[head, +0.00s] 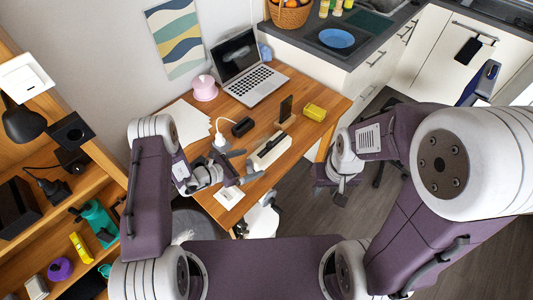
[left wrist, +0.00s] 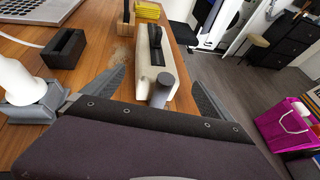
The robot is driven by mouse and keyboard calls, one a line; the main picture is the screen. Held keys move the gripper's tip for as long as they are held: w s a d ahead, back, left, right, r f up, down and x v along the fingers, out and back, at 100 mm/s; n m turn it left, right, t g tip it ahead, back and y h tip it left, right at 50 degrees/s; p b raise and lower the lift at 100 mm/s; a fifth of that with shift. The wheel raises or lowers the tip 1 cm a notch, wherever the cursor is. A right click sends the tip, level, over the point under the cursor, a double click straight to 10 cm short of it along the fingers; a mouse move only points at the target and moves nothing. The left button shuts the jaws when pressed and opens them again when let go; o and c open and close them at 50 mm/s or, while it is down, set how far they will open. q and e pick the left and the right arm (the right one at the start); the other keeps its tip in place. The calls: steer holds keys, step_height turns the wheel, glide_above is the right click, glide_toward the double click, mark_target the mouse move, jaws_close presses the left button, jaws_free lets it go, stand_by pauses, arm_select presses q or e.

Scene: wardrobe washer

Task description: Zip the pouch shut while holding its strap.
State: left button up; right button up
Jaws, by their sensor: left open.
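The pouch (head: 270,150) is a long cream case on the wooden desk, with a dark strip along its top. It also shows in the left wrist view (left wrist: 153,65), where a grey rounded tab (left wrist: 162,89) sticks out at its near end. I cannot tell whether this tab is the strap or the zip pull. My left gripper (head: 237,167) is open at the pouch's near end. Its fingers stand apart to either side of that end in the left wrist view (left wrist: 150,92). My right gripper (head: 340,192) hangs right of the desk, away from the pouch; its jaws are unclear.
A black holder (head: 243,126), a white corded object (head: 220,141), a wooden stand (head: 286,112) and a yellow box (head: 315,112) stand around the pouch. A laptop (head: 246,70) is at the back. The desk's right edge (head: 325,140) runs close to the pouch, with floor beyond.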

arm_select(q)
steer(key=c, duration=1.5)
steer(key=shift+f, duration=0.1)
